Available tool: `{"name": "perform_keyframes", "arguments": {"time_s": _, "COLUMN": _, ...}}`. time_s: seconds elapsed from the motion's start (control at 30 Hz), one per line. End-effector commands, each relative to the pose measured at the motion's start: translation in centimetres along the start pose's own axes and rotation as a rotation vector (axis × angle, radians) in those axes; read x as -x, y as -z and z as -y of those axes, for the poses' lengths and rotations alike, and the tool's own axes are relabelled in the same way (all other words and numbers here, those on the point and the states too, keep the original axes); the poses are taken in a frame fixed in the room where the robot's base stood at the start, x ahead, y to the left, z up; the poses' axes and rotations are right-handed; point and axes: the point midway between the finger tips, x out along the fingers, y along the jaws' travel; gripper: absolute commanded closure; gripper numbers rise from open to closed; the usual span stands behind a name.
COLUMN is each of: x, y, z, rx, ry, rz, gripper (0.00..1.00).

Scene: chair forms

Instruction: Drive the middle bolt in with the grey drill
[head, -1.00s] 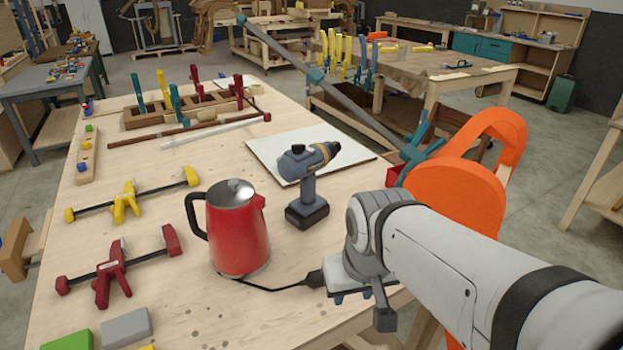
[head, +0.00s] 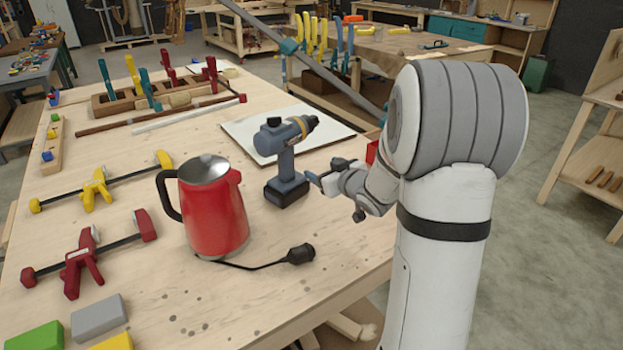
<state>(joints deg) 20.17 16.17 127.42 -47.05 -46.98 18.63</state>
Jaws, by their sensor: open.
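The grey-blue drill (head: 286,160) stands upright on its battery base on the wooden workbench (head: 190,290), its yellow-ringed nose pointing up and right. My gripper (head: 324,172) is open just right of the drill's handle and base, with its fingers pointing left toward it. The fingers look apart from the handle, though the exact gap is hard to judge. No bolt shows in the head view, so the middle bolt cannot be made out.
A red kettle (head: 212,212) stands left of the drill, with a black cord and plug (head: 300,254) in front. A white board (head: 240,128) lies behind. Red (head: 80,262) and yellow (head: 97,188) clamps lie at left. Bare bench lies in front of the plug.

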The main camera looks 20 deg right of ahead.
Motion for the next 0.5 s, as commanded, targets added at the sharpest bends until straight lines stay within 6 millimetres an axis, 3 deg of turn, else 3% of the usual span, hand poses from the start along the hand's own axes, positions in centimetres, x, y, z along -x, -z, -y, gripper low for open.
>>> {"name": "perform_keyframes", "arguments": {"time_s": 0.03, "x": -0.8, "y": -1.5, "z": 0.0, "rx": -0.015, "ry": 0.053, "rz": -0.048, "gripper": 0.31}}
{"name": "perform_keyframes", "arguments": {"time_s": 0.2, "x": -1.4, "y": -3.0, "z": 0.9, "rx": -0.065, "ry": 0.217, "rz": -0.201, "gripper": 0.31}}
{"name": "perform_keyframes", "arguments": {"time_s": 0.5, "x": -1.5, "y": -3.3, "z": 1.6, "rx": -0.098, "ry": 0.303, "rz": -0.277, "gripper": 0.31}}
